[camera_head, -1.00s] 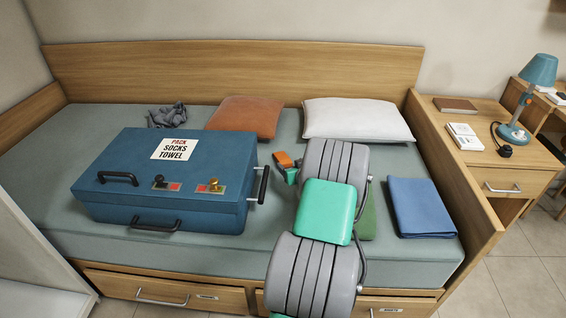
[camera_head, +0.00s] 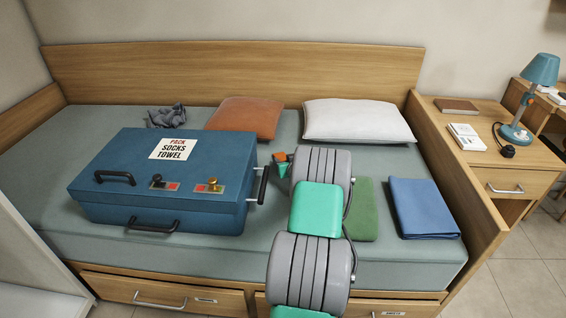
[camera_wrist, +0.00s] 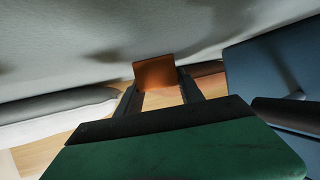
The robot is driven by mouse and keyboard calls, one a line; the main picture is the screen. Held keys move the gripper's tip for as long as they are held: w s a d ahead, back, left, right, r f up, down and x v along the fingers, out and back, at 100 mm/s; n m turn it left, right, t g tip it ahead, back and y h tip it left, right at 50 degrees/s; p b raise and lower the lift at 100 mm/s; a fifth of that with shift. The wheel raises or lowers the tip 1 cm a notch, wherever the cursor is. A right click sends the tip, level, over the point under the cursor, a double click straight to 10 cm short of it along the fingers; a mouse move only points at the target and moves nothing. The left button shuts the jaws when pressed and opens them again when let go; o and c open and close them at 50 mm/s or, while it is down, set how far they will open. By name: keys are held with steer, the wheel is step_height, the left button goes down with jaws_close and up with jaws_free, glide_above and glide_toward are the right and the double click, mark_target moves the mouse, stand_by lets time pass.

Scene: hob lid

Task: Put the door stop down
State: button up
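The door stop appears to be the small orange-brown block (camera_head: 280,157), right of the blue case's side handle. It also shows in the wrist view as an orange-brown piece (camera_wrist: 155,71) at my fingertips. My gripper (camera_wrist: 158,90) has its two dark fingers on either side of it and is shut on it. In the head view my gripper is mostly hidden behind my own arm. I cannot tell whether the block touches the bed (camera_head: 60,215).
A blue case (camera_head: 115,165) lies shut at left, close to my gripper. An orange cushion (camera_head: 244,117) and white pillow (camera_head: 357,120) lie behind. A green folded cloth (camera_head: 361,210) and blue folded cloth (camera_head: 423,207) lie right of my arm. Bare sheet shows between cushion and arm.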

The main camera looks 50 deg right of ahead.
jaws_close()
stand_by(0.3)
